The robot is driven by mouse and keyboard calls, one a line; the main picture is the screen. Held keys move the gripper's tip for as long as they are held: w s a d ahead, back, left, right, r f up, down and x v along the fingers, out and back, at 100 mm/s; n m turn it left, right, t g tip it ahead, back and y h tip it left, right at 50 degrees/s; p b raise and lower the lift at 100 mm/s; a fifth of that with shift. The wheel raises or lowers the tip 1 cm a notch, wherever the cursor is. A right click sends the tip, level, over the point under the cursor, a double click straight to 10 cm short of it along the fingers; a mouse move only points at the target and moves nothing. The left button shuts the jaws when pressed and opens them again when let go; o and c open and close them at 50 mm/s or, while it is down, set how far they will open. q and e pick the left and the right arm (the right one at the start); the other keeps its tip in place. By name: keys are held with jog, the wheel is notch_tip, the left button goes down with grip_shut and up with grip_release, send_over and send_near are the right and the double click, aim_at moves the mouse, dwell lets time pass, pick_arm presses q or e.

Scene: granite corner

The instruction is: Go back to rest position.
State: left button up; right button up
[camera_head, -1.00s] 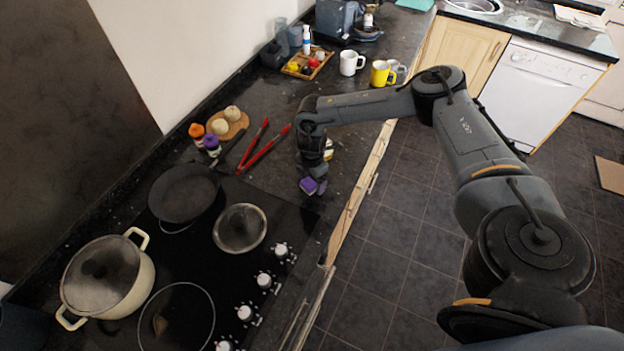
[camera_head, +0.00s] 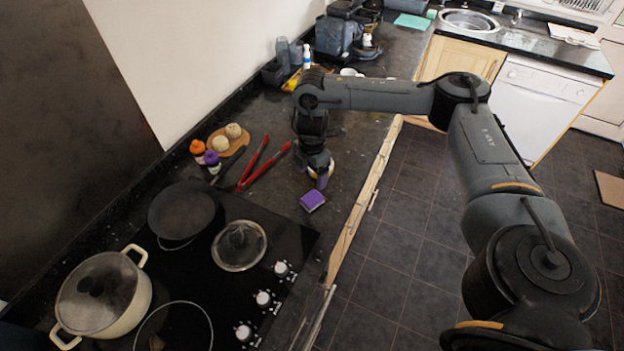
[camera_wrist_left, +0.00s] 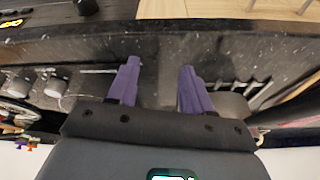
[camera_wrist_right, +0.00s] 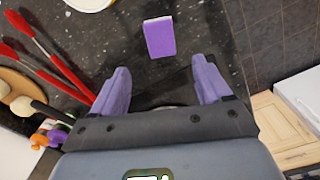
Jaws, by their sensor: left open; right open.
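My right gripper (camera_head: 320,178) is over the counter beside the hob, open and empty. Its two purple fingers also show spread in the right wrist view (camera_wrist_right: 161,68). A purple sponge (camera_head: 312,200) lies on the dark counter near its front edge, just in front of the right gripper. In the right wrist view the sponge (camera_wrist_right: 160,37) lies beyond the fingertips, apart from them. My left gripper (camera_wrist_left: 160,67) shows only in its own wrist view, open with nothing between its fingers, facing the counter and the hob knobs (camera_wrist_left: 52,84).
The hob holds a cream pot (camera_head: 128,305), a black pan (camera_head: 183,208) and a glass lid (camera_head: 239,246). Red tongs (camera_head: 265,168) lie left of my right gripper, near a wooden board (camera_head: 232,148) and small bottles (camera_head: 197,148). My right arm hides part of the back counter.

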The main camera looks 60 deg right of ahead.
pick_arm(q)
jog(key=shift+a+r, duration=0.1)
pick_arm(e)
jog(key=shift+r, duration=0.25)
